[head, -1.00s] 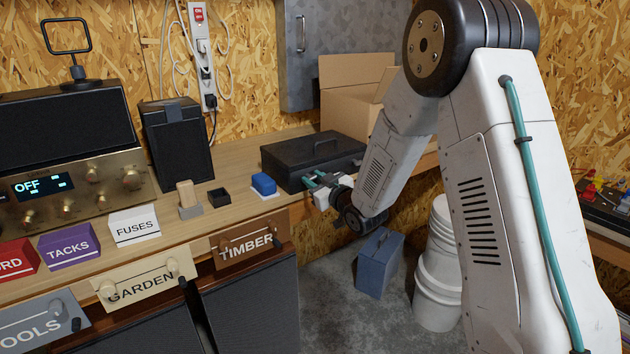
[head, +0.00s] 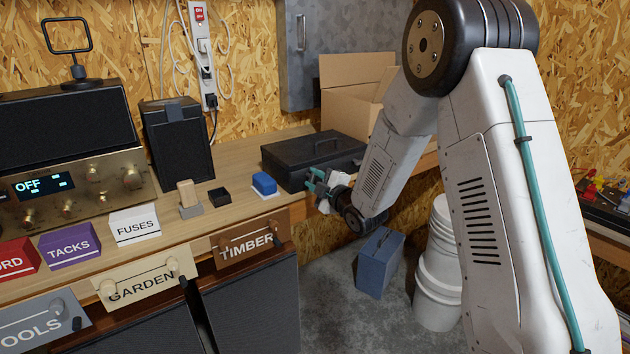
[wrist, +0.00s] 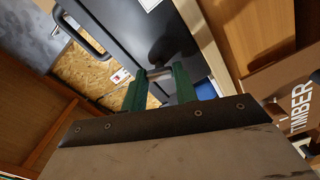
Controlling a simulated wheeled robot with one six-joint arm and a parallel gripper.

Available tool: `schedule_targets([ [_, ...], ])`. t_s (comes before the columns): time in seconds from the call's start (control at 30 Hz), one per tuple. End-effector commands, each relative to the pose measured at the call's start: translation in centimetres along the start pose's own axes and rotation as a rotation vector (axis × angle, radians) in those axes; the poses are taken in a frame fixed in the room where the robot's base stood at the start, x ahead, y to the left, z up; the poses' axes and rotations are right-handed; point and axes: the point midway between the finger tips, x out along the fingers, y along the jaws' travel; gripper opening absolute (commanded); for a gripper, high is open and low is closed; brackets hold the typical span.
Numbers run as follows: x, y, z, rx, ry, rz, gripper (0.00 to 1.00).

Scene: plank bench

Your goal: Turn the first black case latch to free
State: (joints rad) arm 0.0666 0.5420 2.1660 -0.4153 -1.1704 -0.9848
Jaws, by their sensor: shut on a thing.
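The black case (head: 288,168) lies on the bench at its right part, with a handle on its lid. Its dark side fills the upper middle of the wrist view (wrist: 128,32). My gripper (head: 314,178) is at the case's front side. In the wrist view its green fingers (wrist: 160,74) are closed around a small metal latch (wrist: 159,71) on the case and are rolled relative to it. The latch's full shape is hidden between the fingertips. In the head view my gripper covers the latch.
A blue block (head: 264,183) on a white base and a small black box (head: 219,197) stand left of the case. A cardboard box (head: 345,105) is behind it. A blue metal box (head: 380,263) and white buckets (head: 438,285) stand on the floor below.

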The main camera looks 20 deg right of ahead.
Motion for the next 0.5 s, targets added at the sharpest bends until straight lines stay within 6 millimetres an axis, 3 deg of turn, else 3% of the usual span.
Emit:
schedule_targets([
  [0.5, -0.03, -0.17, 0.01, -0.356, 0.000, -0.001, 0.06],
])
